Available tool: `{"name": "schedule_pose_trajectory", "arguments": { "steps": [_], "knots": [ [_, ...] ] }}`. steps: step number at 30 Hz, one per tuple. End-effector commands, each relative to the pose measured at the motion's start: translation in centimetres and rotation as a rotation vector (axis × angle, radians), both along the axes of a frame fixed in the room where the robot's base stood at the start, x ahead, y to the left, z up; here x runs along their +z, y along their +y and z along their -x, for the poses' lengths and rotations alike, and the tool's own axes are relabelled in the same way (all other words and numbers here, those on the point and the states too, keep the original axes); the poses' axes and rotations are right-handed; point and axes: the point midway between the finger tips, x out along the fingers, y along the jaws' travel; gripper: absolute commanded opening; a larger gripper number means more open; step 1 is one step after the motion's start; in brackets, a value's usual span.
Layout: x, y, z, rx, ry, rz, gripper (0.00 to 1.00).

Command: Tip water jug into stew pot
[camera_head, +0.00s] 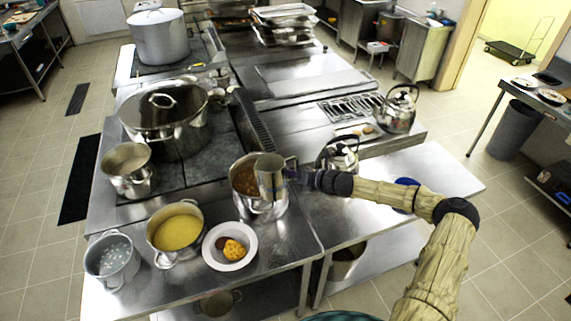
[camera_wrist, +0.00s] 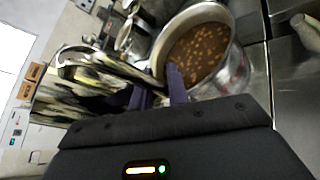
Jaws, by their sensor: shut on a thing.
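The stew pot (camera_head: 245,184) is a shiny metal pot of brown stew near the counter's front edge. In the wrist view the stew pot (camera_wrist: 198,52) shows chunky brown stew, just beyond my fingers. My gripper (camera_head: 293,174) is shut on the water jug (camera_head: 270,178), a small shiny metal jug, over the right side of the stew pot. In the wrist view the purple fingers of my gripper (camera_wrist: 160,90) are beside the reflective jug (camera_wrist: 95,85). The jug looks close to upright in the head view; its water and any pouring stream cannot be made out.
A pot of yellow soup (camera_head: 180,232), a grey pot (camera_head: 112,258) and a white plate of food (camera_head: 230,246) stand left and in front. A large lidded pot (camera_head: 165,120) stands behind. A kettle (camera_head: 338,155) is close behind my arm; another kettle (camera_head: 397,108) is farther back.

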Motion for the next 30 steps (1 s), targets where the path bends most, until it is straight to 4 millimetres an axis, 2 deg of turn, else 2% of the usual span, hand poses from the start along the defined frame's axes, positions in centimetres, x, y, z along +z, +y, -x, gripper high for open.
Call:
{"name": "schedule_pose_trajectory", "arguments": {
  "steps": [5, 9, 16, 20, 30],
  "knots": [
    [-2.7, -1.8, 1.6, -0.068, 0.004, -0.005, 0.00],
    [-5.2, -4.1, 3.3, -0.162, 0.000, -0.001, 0.00],
    [-7.9, -7.9, 6.9, -0.369, -0.009, 0.007, 0.00],
    [-8.0, -9.7, 8.9, -0.495, -0.017, 0.006, 0.00],
    [-6.6, -13.1, 13.2, -0.761, -0.030, -0.009, 0.00]
  ]
}}
